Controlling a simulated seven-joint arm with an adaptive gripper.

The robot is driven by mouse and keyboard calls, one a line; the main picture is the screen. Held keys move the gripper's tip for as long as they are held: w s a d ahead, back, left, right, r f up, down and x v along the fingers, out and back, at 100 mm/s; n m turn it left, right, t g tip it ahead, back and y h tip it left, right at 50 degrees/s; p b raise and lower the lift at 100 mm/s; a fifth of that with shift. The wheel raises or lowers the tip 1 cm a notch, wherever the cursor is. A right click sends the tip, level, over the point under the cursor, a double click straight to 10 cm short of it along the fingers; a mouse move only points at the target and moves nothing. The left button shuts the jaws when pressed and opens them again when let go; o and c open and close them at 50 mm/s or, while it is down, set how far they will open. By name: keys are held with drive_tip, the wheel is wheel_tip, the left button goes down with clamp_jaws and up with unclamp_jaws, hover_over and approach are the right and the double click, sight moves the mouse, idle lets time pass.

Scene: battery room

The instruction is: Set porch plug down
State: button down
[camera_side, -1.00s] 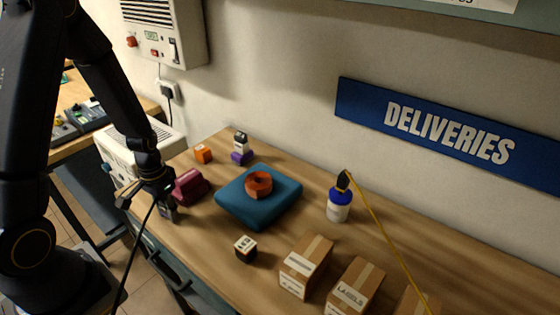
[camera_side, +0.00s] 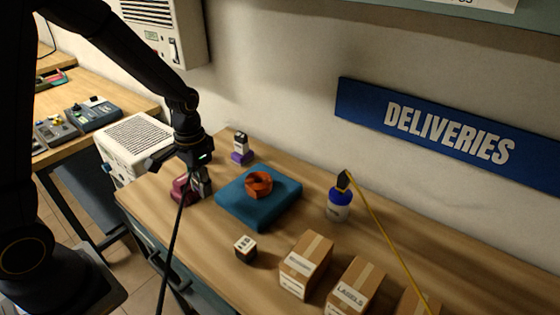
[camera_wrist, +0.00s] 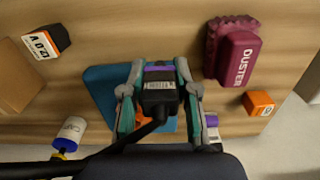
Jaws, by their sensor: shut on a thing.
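My gripper (camera_side: 200,186) is shut on a black plug (camera_wrist: 160,96) with a small pale label, too small to read, and a purple band at its far end. In the wrist view the plug sits between both fingers, and a black cable trails from it. The cable (camera_side: 174,245) hangs down in the side view. The plug's clearance above the bench cannot be told.
An orange ring (camera_side: 258,185) lies on the pad. A black-and-white box (camera_side: 246,249), cardboard boxes (camera_side: 306,263) and a blue-capped bottle (camera_side: 339,206) bearing a yellow-corded black piece stand rightward. An orange block (camera_wrist: 258,103) is near the duster.

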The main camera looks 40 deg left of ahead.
drive_tip(key=shift+n, duration=0.3)
drive_tip(key=w+d, duration=0.3)
drive_tip(key=w, duration=0.1)
drive_tip(key=shift+w+d+r, duration=0.1)
drive_tip(key=shift+d+r, duration=0.05)
drive_tip(key=shift+r, duration=0.15)
drive_tip(key=shift+s+n, duration=0.2)
drive_tip(key=shift+n, duration=0.1)
drive_tip(key=shift+w+r+n, duration=0.2)
drive_tip(key=shift+r+n, duration=0.05)
drive_tip(key=shift+n, duration=0.05)
drive_tip(key=w+d+r, duration=0.1)
drive_tip(key=w+d, duration=0.3)
drive_tip(key=d, duration=0.4)
drive_tip(key=w+d+r, duration=0.1)
drive_tip(key=w+d, duration=0.4)
drive_tip(key=d, duration=0.3)
drive_tip(key=shift+m, duration=0.5)
drive_tip(key=d+f, duration=0.2)
drive_tip(key=s+d+f, duration=0.1)
drive_tip(key=d+f, duration=0.2)
drive_tip(key=s+d+f, duration=0.1)
drive_tip(key=d+f, duration=0.1)
drive_tip(key=d, duration=0.1)
drive_tip(key=shift+f, duration=0.4)
drive_tip(key=shift+w+f, duration=0.1)
drive_tip(key=shift+f, duration=1.9)
drive_tip(key=shift+f, duration=0.1)
